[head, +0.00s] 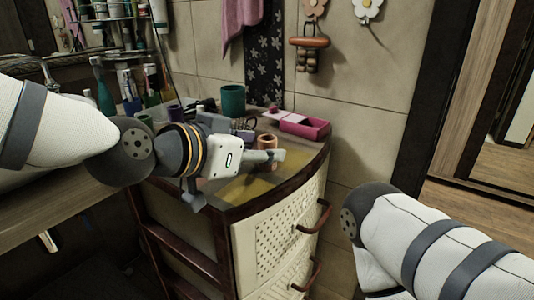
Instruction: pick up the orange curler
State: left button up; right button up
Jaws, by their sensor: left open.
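The orange curler (267,141) looks like a small hollow cylinder standing upright near the front right part of the cabinet top (304,163). My left gripper (238,179) is open over the front of the cabinet top. One finger passes in front of the curler and hides its middle. The other finger is lower left, near the cabinet's front edge. I cannot tell whether the finger touches the curler. Nothing shows between the fingers. My right arm comes in at the lower right, and its gripper is out of view.
A pink box (304,127) lies behind the curler at the right. A teal cup (233,101) stands at the back, with several bottles and tubes to the left. The tiled wall closes off the back. The cabinet has white perforated fronts (262,239) with handles.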

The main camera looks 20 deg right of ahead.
pick_arm(q)
jog(key=x, duration=0.3)
jog(key=shift+d+f, duration=0.1)
jog(key=shift+f, duration=0.1)
jog(key=shift+c, duration=0.3)
jog(key=c, duration=0.8)
jog(key=shift+r, duration=0.1)
